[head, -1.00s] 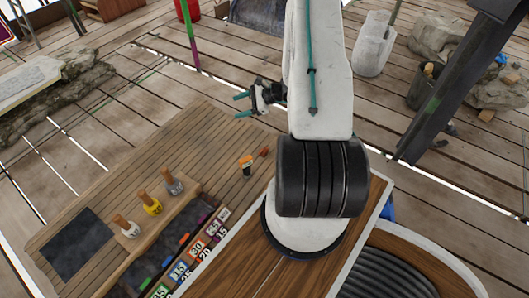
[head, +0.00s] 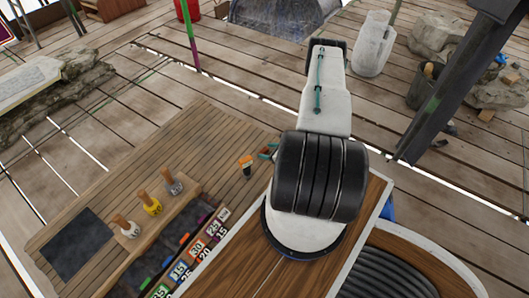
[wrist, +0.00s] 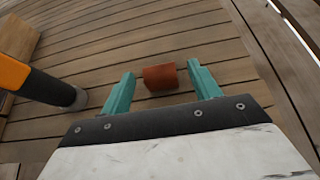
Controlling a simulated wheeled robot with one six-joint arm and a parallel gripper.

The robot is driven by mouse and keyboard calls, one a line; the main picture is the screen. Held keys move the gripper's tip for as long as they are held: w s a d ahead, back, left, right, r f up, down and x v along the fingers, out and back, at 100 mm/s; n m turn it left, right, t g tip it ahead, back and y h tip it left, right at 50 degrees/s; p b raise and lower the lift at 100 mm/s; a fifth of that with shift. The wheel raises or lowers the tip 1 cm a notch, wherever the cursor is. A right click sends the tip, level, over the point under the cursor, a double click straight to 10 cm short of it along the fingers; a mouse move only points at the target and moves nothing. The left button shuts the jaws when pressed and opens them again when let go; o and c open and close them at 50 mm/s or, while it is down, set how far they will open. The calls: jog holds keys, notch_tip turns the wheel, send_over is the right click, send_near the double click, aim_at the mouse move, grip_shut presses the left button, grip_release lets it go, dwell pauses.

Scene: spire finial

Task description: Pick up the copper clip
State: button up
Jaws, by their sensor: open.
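The copper clip (wrist: 160,77) is a small reddish-brown piece on the slatted wooden bench top. In the wrist view it lies between and slightly beyond the tips of my gripper (wrist: 161,80). The gripper's two teal fingers are open, with one on each side of the clip and a gap to each. I cannot tell how high the fingertips are above the slats. In the head view my arm hides most of the gripper; a bit of teal finger (head: 266,152) shows beside the arm. The clip is not clear there.
An orange and black tool (head: 246,166) stands close to the left of the gripper; it also shows in the wrist view (wrist: 40,85). A row of numbered blocks (head: 197,248) lies along the bench's near edge.

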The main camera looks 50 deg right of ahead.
aim_at(265, 150)
jog(key=x, duration=0.3)
jog(key=shift+w, duration=0.15)
jog(key=c, duration=1.1)
jog(key=shift+r, duration=0.1)
